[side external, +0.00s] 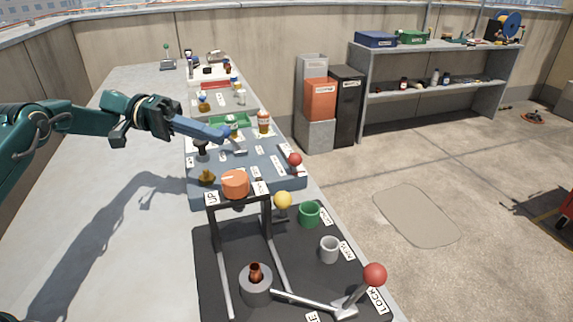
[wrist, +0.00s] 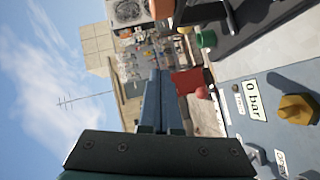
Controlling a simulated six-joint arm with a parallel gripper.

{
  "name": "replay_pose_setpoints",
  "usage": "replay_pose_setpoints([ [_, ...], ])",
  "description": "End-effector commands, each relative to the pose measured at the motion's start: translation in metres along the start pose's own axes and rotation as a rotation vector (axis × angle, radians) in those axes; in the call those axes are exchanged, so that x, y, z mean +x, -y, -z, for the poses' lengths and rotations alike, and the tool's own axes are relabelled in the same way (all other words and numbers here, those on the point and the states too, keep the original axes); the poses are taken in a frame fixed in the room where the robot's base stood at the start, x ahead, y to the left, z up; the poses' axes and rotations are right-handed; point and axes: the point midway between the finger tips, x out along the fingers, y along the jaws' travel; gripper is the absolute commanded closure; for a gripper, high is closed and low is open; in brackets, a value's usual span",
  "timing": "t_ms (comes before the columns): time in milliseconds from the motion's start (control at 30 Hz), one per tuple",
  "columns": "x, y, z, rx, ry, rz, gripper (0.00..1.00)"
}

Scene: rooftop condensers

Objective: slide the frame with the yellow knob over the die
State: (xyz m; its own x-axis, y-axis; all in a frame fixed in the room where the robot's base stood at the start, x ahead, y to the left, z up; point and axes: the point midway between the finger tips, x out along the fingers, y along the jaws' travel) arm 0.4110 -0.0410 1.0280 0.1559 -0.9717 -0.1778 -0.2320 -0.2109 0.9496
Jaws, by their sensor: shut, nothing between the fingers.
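A black upright frame (side external: 240,197) stands on the dark board in the side view, with an orange cylinder on its top bar. A yellow knob (side external: 283,200) shows at its right side. A grey cylinder (side external: 256,290) with a copper-coloured piece in its top sits between the frame's rails; I cannot tell for certain whether it is the die. My gripper (side external: 226,134) is shut and empty above the blue-grey panel, behind the frame and apart from it. In the wrist view its blue fingers (wrist: 160,75) lie together; part of the dark frame (wrist: 208,12) shows at the top.
The dark board (side external: 208,285) also carries a green cup (side external: 310,214), a grey cup (side external: 329,249) and a red-balled lever (side external: 374,275) labelled LOCK. The blue-grey panel (side external: 222,168) holds another red ball (side external: 295,159) and a brass knob (side external: 207,177). The bench is clear at left.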

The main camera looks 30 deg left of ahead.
Motion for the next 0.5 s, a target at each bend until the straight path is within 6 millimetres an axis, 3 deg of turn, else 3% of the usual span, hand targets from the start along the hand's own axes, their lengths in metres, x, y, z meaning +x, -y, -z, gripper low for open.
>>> replay_pose_setpoints([
  [33, -0.004, 0.015, -0.001, -0.03, -0.017, -0.01, 1.0],
  [200, -0.009, 0.045, -0.009, -0.105, -0.041, -0.028, 1.0],
  [500, -0.014, 0.056, -0.012, -0.136, -0.055, -0.033, 1.0],
])
